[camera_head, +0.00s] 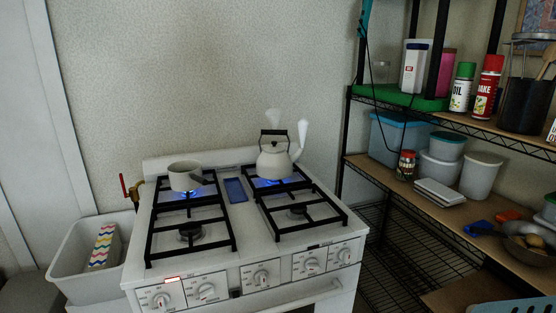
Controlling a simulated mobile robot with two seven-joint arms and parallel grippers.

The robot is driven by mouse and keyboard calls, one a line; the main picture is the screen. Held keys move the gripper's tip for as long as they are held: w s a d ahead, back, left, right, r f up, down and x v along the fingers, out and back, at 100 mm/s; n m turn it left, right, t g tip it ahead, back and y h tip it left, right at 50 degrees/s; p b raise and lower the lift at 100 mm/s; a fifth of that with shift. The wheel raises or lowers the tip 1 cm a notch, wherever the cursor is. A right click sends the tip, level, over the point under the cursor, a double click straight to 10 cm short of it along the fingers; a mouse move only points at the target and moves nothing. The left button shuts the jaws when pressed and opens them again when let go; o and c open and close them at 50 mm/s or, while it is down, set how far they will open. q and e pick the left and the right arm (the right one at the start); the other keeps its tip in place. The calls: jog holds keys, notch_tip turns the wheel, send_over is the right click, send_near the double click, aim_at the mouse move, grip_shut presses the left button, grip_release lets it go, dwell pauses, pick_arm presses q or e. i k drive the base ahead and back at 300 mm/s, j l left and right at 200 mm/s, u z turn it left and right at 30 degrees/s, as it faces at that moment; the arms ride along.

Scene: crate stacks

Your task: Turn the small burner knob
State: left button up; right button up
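A white gas stove (245,235) stands against the wall, with a row of several round knobs on its front panel. The far-left knob (161,300) has a red-outlined label (173,279) above it. Other knobs are the second from left (206,291), the middle one (260,278) and, further right, another (312,265). I cannot tell which one serves the small burner. Blue flames burn under a pot (184,178) at back left and a kettle (273,162) at back right. The front-left burner (190,233) and front-right burner (297,211) show no flame. Neither gripper is in view.
A grey bin (75,276) holding a zigzag-patterned box (104,246) stands left of the stove. A wire shelf rack (345,135) with spray cans, containers and bowls stands close on the right. White steam rises by the kettle.

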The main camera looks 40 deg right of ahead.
aim_at(311, 263)
jog(key=k+l+z, duration=0.1)
jog(key=z, duration=0.25)
jog(key=l+z, duration=0.35)
jog(key=k+l+z, duration=0.1)
jog(key=z, duration=0.25)
